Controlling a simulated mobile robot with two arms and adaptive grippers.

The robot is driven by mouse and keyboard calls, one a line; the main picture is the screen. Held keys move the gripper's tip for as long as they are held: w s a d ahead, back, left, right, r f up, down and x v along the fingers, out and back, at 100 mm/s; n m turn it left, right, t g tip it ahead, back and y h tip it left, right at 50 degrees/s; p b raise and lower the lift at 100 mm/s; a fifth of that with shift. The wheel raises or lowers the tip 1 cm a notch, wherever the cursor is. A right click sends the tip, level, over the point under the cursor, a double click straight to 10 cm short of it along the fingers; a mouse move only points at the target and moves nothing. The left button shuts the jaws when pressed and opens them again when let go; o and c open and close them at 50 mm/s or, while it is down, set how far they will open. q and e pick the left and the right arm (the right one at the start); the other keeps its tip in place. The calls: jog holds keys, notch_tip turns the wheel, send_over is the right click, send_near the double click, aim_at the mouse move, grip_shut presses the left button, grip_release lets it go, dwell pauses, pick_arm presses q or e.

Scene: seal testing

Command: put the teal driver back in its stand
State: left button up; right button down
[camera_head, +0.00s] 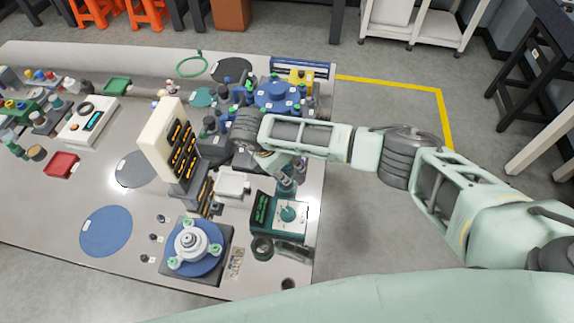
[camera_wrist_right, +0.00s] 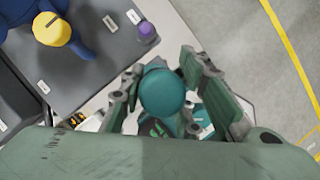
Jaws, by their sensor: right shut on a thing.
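The teal driver (camera_wrist_right: 162,92) stands between the two fingers of my right gripper (camera_wrist_right: 163,78) in the right wrist view, its round top facing the camera. My right gripper is shut on it. In the head view my right gripper (camera_head: 288,168) is at the table's right side, and the driver (camera_head: 287,187) shows in part below it, just above a dark green instrument with a white panel (camera_head: 290,215). I cannot tell whether the driver's lower end touches anything. I cannot make out its stand for certain. My left gripper is not in view.
A cream panel with orange displays (camera_head: 167,140) stands left of my gripper. A white tray (camera_head: 232,183) lies close by. A blue round fixture (camera_head: 278,95) is behind, and a round blue-based fixture (camera_head: 194,247) is at the front. Bare table (camera_head: 60,215) lies at left.

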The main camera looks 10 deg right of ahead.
dwell(0.4)
jog(key=c, duration=1.2)
grip_release()
notch_tip(320, 180, up, 9)
jog(key=p, duration=0.9)
jog(key=shift+p, duration=0.35)
jog(key=shift+s, duration=0.1)
jog(key=shift+f, duration=0.1)
